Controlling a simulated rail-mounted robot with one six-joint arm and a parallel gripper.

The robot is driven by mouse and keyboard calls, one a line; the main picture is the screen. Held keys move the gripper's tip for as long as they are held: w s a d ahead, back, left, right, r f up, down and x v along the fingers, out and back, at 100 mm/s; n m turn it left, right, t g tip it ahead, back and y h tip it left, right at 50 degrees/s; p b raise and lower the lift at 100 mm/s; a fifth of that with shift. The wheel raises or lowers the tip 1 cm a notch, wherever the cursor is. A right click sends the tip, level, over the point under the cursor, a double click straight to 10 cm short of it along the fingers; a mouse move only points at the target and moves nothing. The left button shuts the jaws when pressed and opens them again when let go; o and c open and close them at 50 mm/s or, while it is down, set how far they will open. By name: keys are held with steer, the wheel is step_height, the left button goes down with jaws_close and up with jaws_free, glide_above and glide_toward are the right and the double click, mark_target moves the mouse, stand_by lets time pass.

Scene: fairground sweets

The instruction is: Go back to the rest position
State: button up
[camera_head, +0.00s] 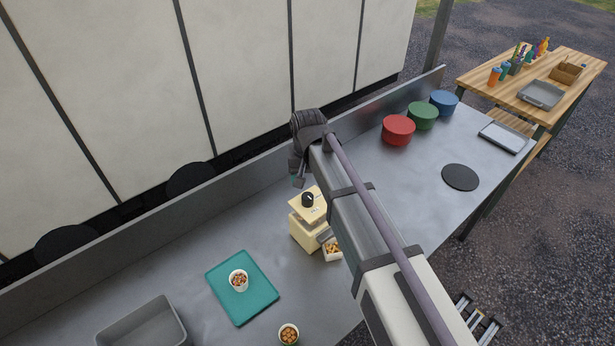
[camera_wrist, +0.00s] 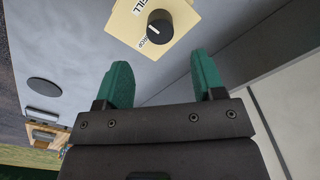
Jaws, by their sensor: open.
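My gripper (camera_wrist: 164,75) is open, with two green fingers apart and nothing between them in the wrist view. Just beyond the fingertips is a cream machine (camera_wrist: 185,20) with a black knob (camera_wrist: 159,27) and lettering on its top. I cannot tell whether the fingers touch the machine. A small white tray of sweets (camera_head: 332,251) stands at the machine's front, partly covered by my arm.
A teal tray (camera_head: 262,308) holds a cup of sweets (camera_head: 239,281); another cup (camera_head: 289,333) stands nearby. A grey bin (camera_head: 132,318) is at front left. Red (camera_head: 398,131), green (camera_head: 423,116) and blue (camera_head: 444,103) tubs line the back wall. A black disc (camera_head: 460,177) lies on the right.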

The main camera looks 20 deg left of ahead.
step_height(320, 180, up, 3)
steer(key=shift+f+p, duration=0.1)
steer(key=shift+p, duration=0.45)
steer(key=s+d+f+m+b, duration=0.1)
steer(key=s+d+f+b, duration=0.3)
steer(key=d, duration=0.7)
steer(key=s+d+f+m+b, duration=0.1)
steer(key=s+d+f+b, duration=0.2)
steer(key=d, duration=0.9)
steer(key=s+d+f+m+b, duration=0.1)
steer(key=s+d+f+b, duration=0.3)
steer(key=d, duration=0.8)
steer(key=shift+s+d+f+b, duration=0.2)
steer(key=shift+s+f+b, duration=0.1)
steer(key=shift+f+b, duration=0.5)
